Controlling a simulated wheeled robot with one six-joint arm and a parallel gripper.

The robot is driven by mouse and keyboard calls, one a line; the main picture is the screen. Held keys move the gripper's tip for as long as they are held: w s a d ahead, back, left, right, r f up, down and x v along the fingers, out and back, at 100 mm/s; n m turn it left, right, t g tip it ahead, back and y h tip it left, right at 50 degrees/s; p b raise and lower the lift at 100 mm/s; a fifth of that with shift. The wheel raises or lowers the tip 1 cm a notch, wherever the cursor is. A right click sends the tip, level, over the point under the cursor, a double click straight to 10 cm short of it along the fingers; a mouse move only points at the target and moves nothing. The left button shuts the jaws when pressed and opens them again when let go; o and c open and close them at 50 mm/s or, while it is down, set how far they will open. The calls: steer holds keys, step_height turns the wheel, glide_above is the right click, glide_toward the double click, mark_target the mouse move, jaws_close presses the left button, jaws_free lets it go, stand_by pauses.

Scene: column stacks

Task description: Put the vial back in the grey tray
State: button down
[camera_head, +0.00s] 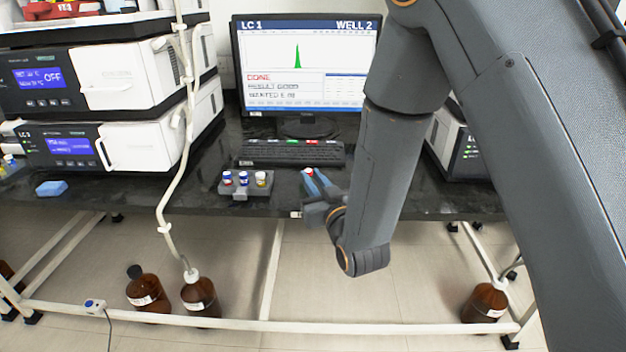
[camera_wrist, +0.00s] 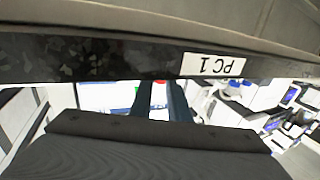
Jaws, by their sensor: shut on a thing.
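The grey tray (camera_head: 246,190) sits near the front edge of the dark bench, below the keyboard. Several vials with blue or pale caps stand in it.
A keyboard (camera_head: 292,153) and a monitor (camera_head: 305,65) reading DONE and WELL 2 stand behind. Stacked instruments (camera_head: 110,85) are at left, with a white tube hanging in front. A blue object (camera_head: 51,188) lies at the bench's left. Brown bottles (camera_head: 200,296) stand below.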

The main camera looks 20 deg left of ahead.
steer(key=c, duration=2.1)
jaws_free()
steer(key=shift+f, duration=0.15)
steer(key=o, duration=0.4)
steer(key=shift+r, duration=0.25)
steer(key=shift+p+v, duration=0.5)
steer(key=shift+v, duration=5.55)
steer(key=shift+f, duration=0.1)
